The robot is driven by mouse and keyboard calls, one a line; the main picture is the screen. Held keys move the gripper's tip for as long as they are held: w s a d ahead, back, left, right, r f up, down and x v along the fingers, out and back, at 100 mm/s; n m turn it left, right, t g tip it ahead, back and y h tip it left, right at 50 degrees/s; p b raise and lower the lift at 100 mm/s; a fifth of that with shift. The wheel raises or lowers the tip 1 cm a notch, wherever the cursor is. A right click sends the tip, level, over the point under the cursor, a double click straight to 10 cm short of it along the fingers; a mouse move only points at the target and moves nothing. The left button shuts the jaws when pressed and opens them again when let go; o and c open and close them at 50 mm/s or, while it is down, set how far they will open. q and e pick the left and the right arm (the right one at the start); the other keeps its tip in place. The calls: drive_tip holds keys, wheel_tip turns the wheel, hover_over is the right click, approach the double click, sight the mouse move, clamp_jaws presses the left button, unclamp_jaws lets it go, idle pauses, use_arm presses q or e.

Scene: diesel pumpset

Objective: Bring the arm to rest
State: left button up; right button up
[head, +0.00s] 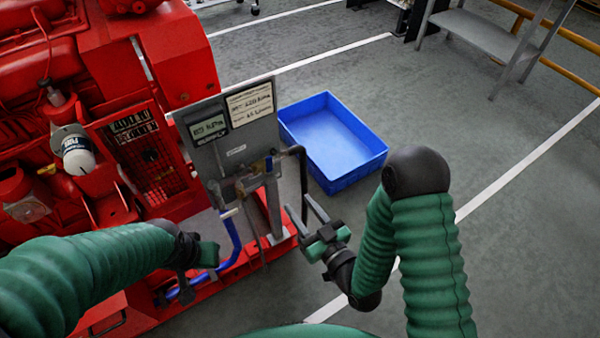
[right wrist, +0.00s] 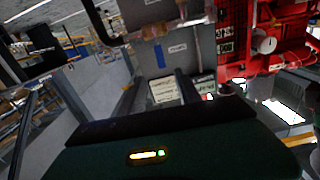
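My right gripper (head: 298,203) is in front of the grey panel's pipework in the head view. Its two grey fingers are spread apart with nothing between them. They point up and left, near the dark bent pipe (head: 304,180); I cannot tell whether they touch it. My right arm, in a green ribbed sleeve, is bent at a raised elbow. My left gripper (head: 208,252) is low at the left, by the blue hose (head: 233,245). It is dark and small, and its fingers are not clear. The right wrist view shows the dark gripper housing with a small lit indicator.
A red pumpset (head: 180,60) fills the left side. The grey panel (head: 205,150) carries a display and a label plate. A blue tray (head: 335,140), empty, lies on the floor behind. A grey bench (head: 480,35) stands at the back right. The floor at right is clear.

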drive_tip(key=w+d+f+g+h, duration=0.2)
drive_tip(key=d+f+g+h, duration=0.3)
drive_tip(key=d, duration=0.3)
drive_tip(key=s+d+r+m+g+h, duration=0.4)
drive_tip(key=s+d+g, duration=0.35)
drive_tip(key=s, duration=0.45)
wheel_tip(320, 180, up, 16)
drive_tip(key=s+m+p, duration=0.1)
drive_tip(key=s+p, duration=0.1)
drive_tip(key=p, duration=1.3)
drive_tip(key=shift+d+f+g+y, duration=0.25)
drive_tip(key=shift+d+g+y, duration=0.05)
drive_tip(key=shift+d+g, duration=0.1)
idle(3.4)
